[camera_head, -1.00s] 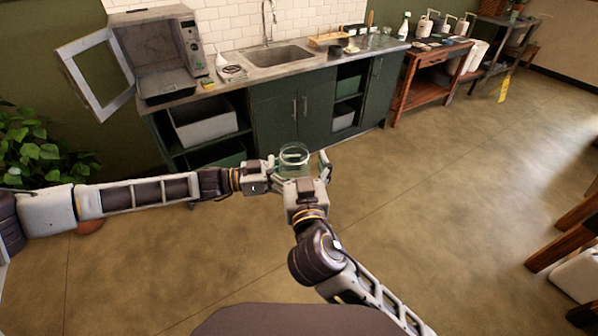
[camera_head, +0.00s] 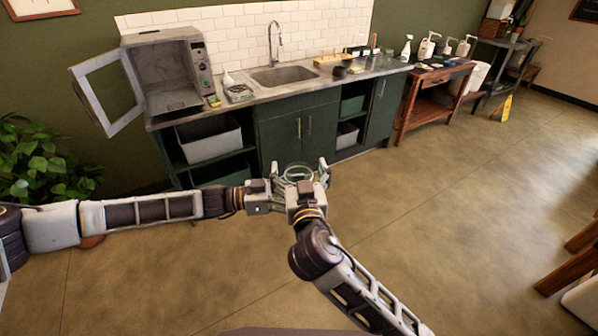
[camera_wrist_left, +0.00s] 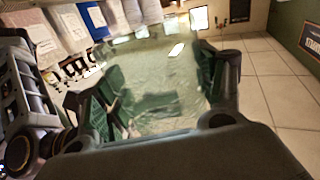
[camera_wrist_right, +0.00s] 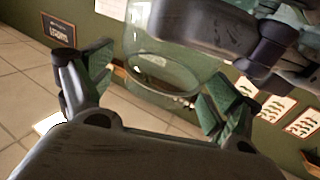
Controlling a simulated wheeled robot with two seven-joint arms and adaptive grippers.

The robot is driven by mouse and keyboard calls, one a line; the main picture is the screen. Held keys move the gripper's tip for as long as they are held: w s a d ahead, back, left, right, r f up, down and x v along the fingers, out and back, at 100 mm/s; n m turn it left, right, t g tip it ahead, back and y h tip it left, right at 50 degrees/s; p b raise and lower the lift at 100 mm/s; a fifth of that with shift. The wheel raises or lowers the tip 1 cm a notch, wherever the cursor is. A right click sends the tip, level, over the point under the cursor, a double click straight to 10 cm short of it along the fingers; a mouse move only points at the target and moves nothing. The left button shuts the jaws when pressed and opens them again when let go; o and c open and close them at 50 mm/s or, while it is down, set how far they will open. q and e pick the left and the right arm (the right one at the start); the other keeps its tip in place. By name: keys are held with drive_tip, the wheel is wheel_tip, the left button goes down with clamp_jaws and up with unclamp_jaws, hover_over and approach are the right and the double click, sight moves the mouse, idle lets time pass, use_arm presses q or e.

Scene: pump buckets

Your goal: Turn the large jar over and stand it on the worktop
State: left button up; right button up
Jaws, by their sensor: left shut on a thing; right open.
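The large jar (camera_head: 298,174) is clear glass and is held in the air in front of the cabinets in the head view. My left gripper (camera_head: 270,187) is shut on it; the left wrist view shows the glass (camera_wrist_left: 155,85) filling the space between the fingers. My right gripper (camera_head: 299,178) is open around or just beside the jar. In the right wrist view the jar's round end (camera_wrist_right: 165,75) shows between and beyond the spread fingers (camera_wrist_right: 150,90). I cannot tell whether the right fingers touch it. The worktop (camera_head: 225,100) runs behind, beyond the jar.
An open microwave (camera_head: 165,75) stands at the worktop's left end. A sink (camera_head: 283,76), a wooden rack (camera_head: 333,61) and a dark cup (camera_head: 339,71) are further right. A spray bottle (camera_head: 406,47) stands near the right end. Floor before the cabinets is clear.

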drive_tip(key=c, duration=1.1)
use_arm(q)
drive_tip(key=o, duration=1.3)
drive_tip(key=shift+c, duration=0.2)
use_arm(e)
drive_tip(key=shift+c, duration=0.9)
use_arm(q)
drive_tip(key=shift+a, duration=0.15)
drive_tip(key=s+a, duration=0.2)
drive_tip(key=a, duration=0.9)
drive_tip(key=shift+a, duration=0.3)
drive_tip(key=shift+w, duration=0.1)
